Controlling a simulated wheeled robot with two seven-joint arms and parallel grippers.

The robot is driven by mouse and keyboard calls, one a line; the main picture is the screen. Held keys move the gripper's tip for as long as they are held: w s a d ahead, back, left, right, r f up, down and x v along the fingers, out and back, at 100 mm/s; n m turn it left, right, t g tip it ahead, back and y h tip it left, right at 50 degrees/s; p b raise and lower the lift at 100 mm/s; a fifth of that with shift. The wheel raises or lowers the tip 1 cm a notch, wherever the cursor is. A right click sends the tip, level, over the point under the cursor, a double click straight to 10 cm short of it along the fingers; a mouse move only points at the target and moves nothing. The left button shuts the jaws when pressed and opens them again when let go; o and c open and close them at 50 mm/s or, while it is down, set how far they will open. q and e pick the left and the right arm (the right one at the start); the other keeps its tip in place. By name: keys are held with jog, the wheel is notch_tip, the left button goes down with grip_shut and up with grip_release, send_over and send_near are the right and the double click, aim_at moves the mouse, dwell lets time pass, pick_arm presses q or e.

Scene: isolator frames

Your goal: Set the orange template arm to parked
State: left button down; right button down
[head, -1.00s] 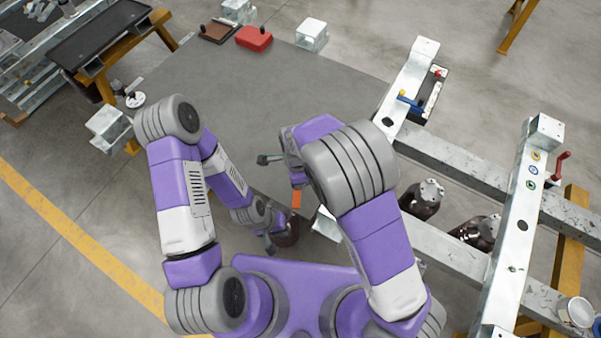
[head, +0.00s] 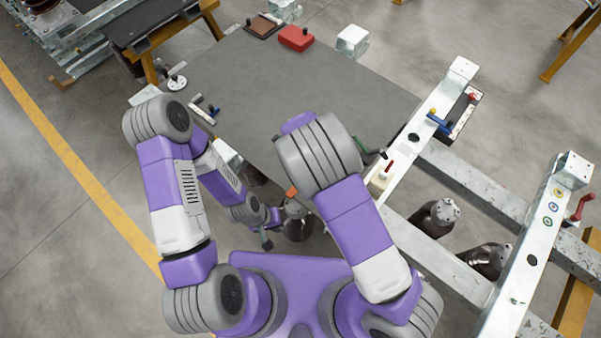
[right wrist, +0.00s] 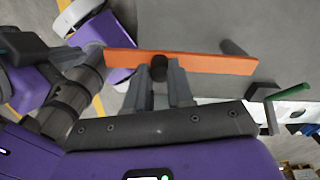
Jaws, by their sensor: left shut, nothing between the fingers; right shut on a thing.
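The orange template arm (right wrist: 205,62) is a flat orange bar crossing the upper part of the right wrist view, with a dark round knob (right wrist: 160,67) on it. My right gripper (right wrist: 161,76) is shut on this knob. In the head view only a small orange piece (head: 292,193) shows beside my right forearm, which hides the right gripper and the rest of the bar. My left gripper (head: 268,230) is shut and empty, low and left of that orange piece. The bar's pivot and any parked mark cannot be made out.
The grey table top (head: 285,95) is mostly clear, with a red case (head: 296,38) at its far edge. A pale rail with a blue-handled clamp (head: 438,120), a green lever (head: 372,152) and a cream block (head: 380,182) stands right.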

jog(key=c, duration=1)
grip_release()
jog(key=shift+r, duration=0.1)
notch_tip(320, 180, up, 8)
jog(key=shift+f+p, duration=0.25)
jog(key=shift+p, duration=0.35)
